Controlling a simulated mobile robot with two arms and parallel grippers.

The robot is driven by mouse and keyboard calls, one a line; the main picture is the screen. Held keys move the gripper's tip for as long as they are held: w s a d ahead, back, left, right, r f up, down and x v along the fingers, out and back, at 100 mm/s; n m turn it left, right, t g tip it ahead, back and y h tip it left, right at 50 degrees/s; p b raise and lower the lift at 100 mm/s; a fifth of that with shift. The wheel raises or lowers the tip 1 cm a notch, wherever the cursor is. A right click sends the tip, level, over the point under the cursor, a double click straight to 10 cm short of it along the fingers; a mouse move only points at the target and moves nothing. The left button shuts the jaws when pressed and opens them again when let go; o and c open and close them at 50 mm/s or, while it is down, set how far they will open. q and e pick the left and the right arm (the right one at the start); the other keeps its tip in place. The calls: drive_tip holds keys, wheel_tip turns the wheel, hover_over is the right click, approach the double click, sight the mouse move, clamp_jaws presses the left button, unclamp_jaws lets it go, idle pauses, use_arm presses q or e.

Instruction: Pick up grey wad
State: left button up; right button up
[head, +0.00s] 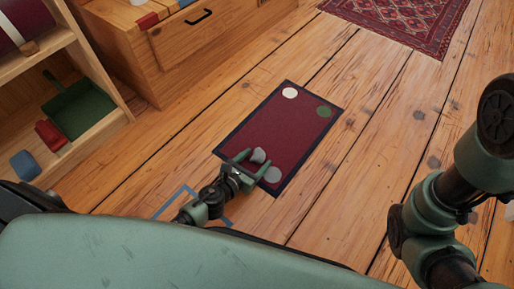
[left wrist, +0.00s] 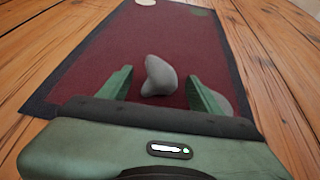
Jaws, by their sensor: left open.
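The grey wad (head: 258,155) is a small rounded lump on the dark red mat (head: 270,125) with a dark border, near the mat's front end. In the left wrist view the wad (left wrist: 159,77) stands up between the two green fingers, with a gap on either side. My left gripper (head: 251,161) is open, low over the mat, with its fingers around the wad and not closed on it. It also shows in the left wrist view (left wrist: 158,92). My right arm shows at the right edge of the head view, but its gripper does not.
The mat bears a cream disc (head: 290,93), a green disc (head: 324,111) and a grey disc (head: 272,175). An open shelf (head: 100,110) with a green dustpan (head: 78,106) stands at left, beside a wooden drawer unit (head: 200,40). A patterned rug (head: 405,18) lies beyond. Floor at right is clear.

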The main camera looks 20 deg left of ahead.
use_arm(q)
drive_tip(key=c, duration=1.4)
drive_tip(key=shift+c, duration=0.2)
